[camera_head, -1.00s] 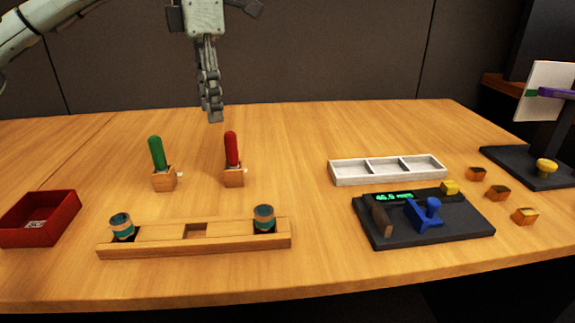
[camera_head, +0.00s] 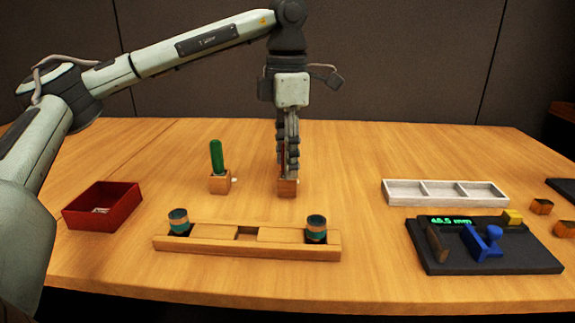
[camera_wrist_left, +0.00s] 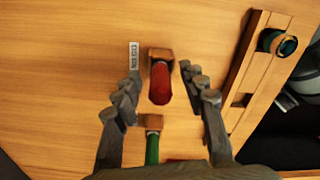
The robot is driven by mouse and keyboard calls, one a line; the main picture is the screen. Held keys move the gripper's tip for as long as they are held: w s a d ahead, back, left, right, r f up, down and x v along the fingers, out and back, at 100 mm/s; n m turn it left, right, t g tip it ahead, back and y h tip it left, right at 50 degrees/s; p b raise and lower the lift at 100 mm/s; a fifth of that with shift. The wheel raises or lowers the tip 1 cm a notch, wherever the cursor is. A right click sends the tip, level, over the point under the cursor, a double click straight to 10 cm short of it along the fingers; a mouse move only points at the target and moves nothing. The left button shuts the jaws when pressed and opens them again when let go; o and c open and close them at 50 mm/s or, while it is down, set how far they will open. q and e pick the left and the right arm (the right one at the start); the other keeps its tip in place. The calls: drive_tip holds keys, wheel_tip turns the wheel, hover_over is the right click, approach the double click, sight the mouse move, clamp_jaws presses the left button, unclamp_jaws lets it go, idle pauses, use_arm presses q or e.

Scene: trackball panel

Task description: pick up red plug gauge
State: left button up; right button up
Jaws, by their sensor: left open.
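The red plug gauge (camera_wrist_left: 160,82) stands in its small wooden block (camera_wrist_left: 160,53) in the left wrist view. My left gripper (camera_wrist_left: 157,95) is open, with one finger on each side of the red gauge. In the head view my left gripper (camera_head: 288,165) points down over the wooden block (camera_head: 288,188), and its fingers hide the red gauge. The green plug gauge (camera_head: 217,158) stands in its own wooden block (camera_head: 220,184) to the left; it also shows in the left wrist view (camera_wrist_left: 152,150). My right gripper is not in view.
A wooden rail (camera_head: 247,253) with two teal-and-copper cylinders lies in front. A red box (camera_head: 103,207) sits at left. A white divided tray (camera_head: 444,194) and a dark panel (camera_head: 480,262) with a blue part stand at right. Wooden cubes lie at far right.

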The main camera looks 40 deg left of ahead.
use_arm(q)
clamp_jaws()
idle(0.4)
